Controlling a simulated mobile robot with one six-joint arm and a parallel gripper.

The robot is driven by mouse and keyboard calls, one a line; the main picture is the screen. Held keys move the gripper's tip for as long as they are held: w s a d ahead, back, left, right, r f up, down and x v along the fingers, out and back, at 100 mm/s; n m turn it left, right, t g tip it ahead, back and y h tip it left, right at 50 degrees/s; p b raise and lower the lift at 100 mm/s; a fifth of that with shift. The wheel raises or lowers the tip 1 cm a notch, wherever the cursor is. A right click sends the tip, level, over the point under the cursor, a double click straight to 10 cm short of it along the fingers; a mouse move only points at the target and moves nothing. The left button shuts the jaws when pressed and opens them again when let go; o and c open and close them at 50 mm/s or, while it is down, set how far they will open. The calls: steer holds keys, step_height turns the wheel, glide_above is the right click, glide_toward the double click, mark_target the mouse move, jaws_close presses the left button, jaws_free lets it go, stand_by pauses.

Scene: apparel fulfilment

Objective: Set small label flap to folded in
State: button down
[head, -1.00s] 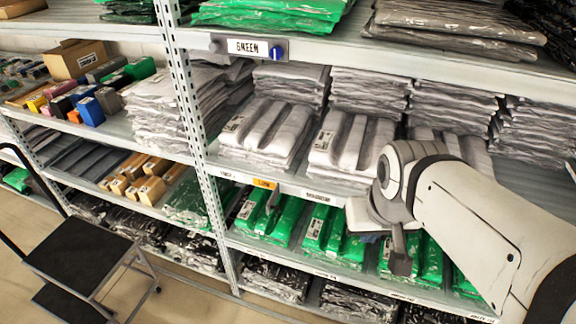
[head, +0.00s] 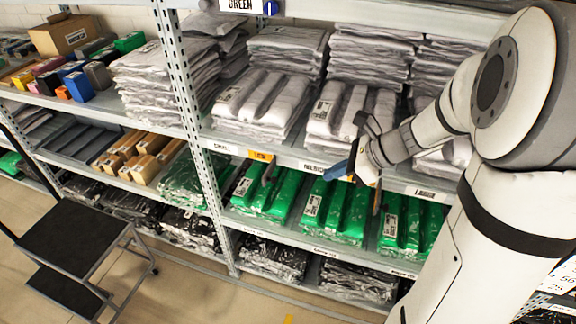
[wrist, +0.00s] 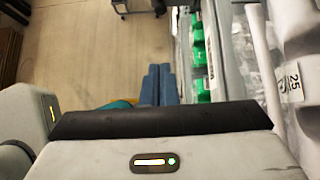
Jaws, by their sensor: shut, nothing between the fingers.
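The white "SMALL" label (head: 221,148) is on the front edge of the middle shelf, left of centre in the head view. An orange flap (head: 261,156) stands out on the same edge just right of it, its lettering too small to read surely. My gripper (head: 336,170) is in front of the shelf edge near the medium label, to the right of the orange flap and apart from it. Its blue fingers point left. In the wrist view the blue fingers (wrist: 158,70) lie together with nothing between them.
White bagged garments (head: 262,103) fill the shelf above the label edge, and green bags (head: 265,192) lie on the shelf below. A perforated upright (head: 187,110) stands left of the label. A black step stool (head: 75,240) stands on the floor at left.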

steer(key=shift+w, duration=0.15)
steer(key=shift+a+f, duration=0.1)
steer(key=a+r+x, duration=0.2)
steer(key=x, duration=1)
steer(key=shift+w+p, duration=0.35)
steer(key=shift+w, duration=0.1)
steer(key=shift+a, duration=0.15)
